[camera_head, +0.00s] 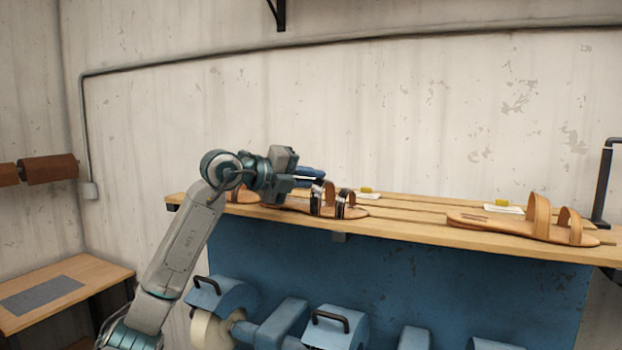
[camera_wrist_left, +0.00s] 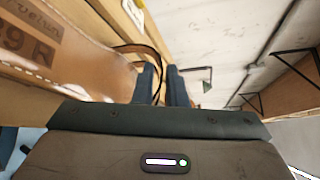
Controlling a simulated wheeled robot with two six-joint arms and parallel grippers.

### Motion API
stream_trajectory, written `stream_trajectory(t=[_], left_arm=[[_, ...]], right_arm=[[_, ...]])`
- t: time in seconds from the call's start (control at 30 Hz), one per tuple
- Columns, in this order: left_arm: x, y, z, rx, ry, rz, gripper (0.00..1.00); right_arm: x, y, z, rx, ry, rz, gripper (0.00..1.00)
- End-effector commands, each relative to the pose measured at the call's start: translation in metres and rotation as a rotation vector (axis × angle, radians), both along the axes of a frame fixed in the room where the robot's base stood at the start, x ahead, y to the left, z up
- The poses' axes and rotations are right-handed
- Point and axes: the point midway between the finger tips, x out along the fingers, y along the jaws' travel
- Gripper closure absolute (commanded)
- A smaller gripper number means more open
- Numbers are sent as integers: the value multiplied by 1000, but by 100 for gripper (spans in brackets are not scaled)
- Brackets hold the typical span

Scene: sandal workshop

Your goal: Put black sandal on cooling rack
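The black sandal (camera_head: 290,205), with a tan sole and dark straps, lies on the wooden shelf (camera_head: 420,215) in the head view. My left gripper (camera_head: 322,176) is at its front strap, from above. In the left wrist view, the fingers (camera_wrist_left: 162,85) are close together with the black strap (camera_wrist_left: 150,50) running between them; they look shut on it. The tan, lettered sole (camera_wrist_left: 60,55) fills the left of that view. Contact at the fingertips is partly hidden. My right gripper is not in view. I cannot make out a cooling rack for certain.
A tan sandal (camera_head: 490,222) lies on the shelf's right, and part of another shows behind my gripper. Small cards (camera_head: 503,209) lie along the shelf's back. Blue machines (camera_head: 335,325) stand below. A low wooden table (camera_head: 65,285) with a grey mat is at left.

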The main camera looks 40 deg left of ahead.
Motion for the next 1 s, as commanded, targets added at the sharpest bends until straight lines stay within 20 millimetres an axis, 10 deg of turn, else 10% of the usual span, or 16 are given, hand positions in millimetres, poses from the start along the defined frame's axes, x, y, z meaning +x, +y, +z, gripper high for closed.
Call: stream_trajectory(t=[0.47, 1.0], left_arm=[[-4, 2, 2, 2, -1, 2, 74], [-82, 35, 15, 4, -1, 5, 74]], right_arm=[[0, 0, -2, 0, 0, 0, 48], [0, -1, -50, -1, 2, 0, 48]])
